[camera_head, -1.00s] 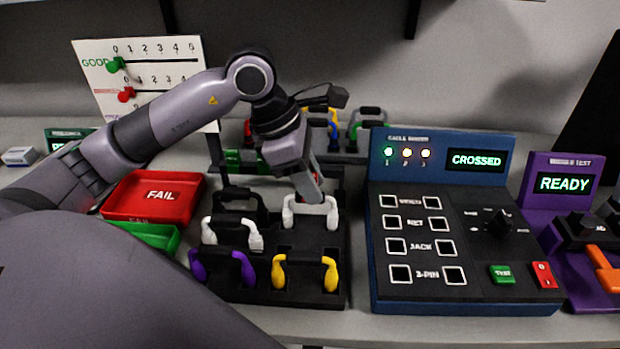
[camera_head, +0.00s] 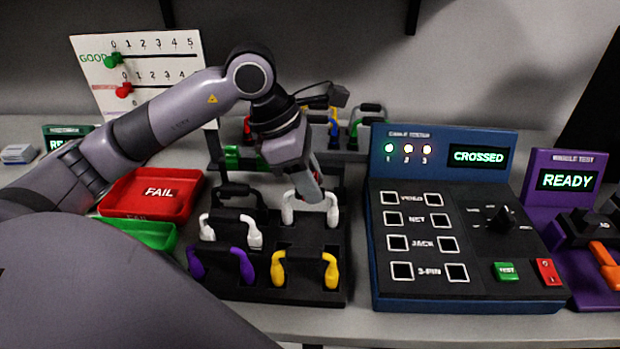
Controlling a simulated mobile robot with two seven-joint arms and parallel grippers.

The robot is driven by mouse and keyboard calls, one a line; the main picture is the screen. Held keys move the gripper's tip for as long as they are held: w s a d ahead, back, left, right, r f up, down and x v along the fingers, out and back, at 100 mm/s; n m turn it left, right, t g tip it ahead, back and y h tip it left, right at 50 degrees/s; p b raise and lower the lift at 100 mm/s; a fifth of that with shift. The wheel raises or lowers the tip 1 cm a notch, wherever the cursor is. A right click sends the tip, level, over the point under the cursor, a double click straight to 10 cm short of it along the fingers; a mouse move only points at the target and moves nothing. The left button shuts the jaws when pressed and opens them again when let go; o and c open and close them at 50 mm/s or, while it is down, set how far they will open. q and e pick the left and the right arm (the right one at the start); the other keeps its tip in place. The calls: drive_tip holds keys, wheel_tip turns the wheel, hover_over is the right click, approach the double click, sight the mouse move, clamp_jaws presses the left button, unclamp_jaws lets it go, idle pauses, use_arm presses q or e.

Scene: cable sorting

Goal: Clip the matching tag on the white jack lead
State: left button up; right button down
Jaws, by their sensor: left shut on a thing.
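My left gripper (camera_head: 311,193) points down at the right-hand white lead (camera_head: 290,208) in the black holder (camera_head: 349,260). It is shut, with its fingertips at the top of that lead's loop, and the fingers hide part of the loop. The lead's ends are still down in the holder. A second white lead (camera_head: 248,229), with thicker ends, sits to the left in the same holder. I cannot read which white one is the jack lead. No tag can be made out at the fingertips. My right gripper is not in view.
A black lead (camera_head: 238,189), a purple lead (camera_head: 243,265) and a yellow lead (camera_head: 331,270) share the holder. Coloured leads (camera_head: 368,122) hang on a rack behind. The blue tester (camera_head: 445,250) stands close at right, reading CROSSED. A red FAIL tray (camera_head: 150,192) and a green tray (camera_head: 146,232) are at left.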

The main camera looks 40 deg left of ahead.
use_arm(q)
drive_tip(key=o, duration=1.6)
drive_tip(key=shift+o, duration=0.2)
drive_tip(key=shift+r, duration=0.1)
drive_tip(key=shift+r+p, duration=2.95)
drive_tip(key=shift+r, duration=1)
drive_tip(key=shift+s+f, duration=0.1)
